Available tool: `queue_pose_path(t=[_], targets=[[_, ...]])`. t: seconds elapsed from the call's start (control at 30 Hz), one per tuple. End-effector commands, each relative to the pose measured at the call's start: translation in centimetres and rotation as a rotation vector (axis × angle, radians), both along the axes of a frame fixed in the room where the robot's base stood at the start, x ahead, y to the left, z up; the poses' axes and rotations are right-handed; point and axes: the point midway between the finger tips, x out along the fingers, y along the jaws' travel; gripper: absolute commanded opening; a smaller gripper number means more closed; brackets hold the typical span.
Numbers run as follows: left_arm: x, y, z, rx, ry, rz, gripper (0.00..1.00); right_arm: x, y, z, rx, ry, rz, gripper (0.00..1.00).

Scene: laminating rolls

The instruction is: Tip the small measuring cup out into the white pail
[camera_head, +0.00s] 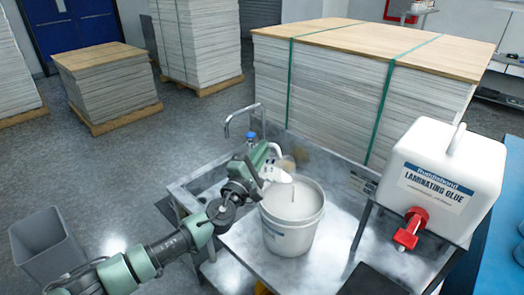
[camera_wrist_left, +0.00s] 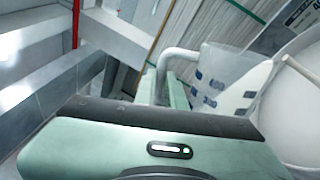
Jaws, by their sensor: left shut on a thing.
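The white pail (camera_head: 290,228) stands on the metal table, with pale contents inside and a thin upright line in its opening that I cannot identify. My left gripper (camera_head: 272,160) is at the pail's back left rim, shut on the small measuring cup (camera_head: 277,175). In the left wrist view the cup (camera_wrist_left: 228,85) is translucent with blue marks and looks tilted, close beside the pail (camera_wrist_left: 297,125). The gripper hides part of the cup in the head view, and I cannot tell what the cup contains. My right gripper is not in view.
A laminating glue jug (camera_head: 448,180) with a red tap (camera_head: 410,230) stands on a stand to the right. A grey bin (camera_head: 45,245) is on the floor at left. A strapped board stack (camera_head: 350,90) stands behind the table.

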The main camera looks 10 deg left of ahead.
Motion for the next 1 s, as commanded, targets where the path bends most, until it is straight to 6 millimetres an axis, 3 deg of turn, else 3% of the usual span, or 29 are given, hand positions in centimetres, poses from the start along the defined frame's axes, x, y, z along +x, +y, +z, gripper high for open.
queue_pose_path(t=[0.57,1.0], targets=[[0.0,-0.1,0.2,0.005,-0.004,0.001,0.00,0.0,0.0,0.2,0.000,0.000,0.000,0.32],[-0.4,-1.1,1.2,0.101,-0.041,0.001,0.00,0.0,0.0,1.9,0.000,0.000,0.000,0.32]])
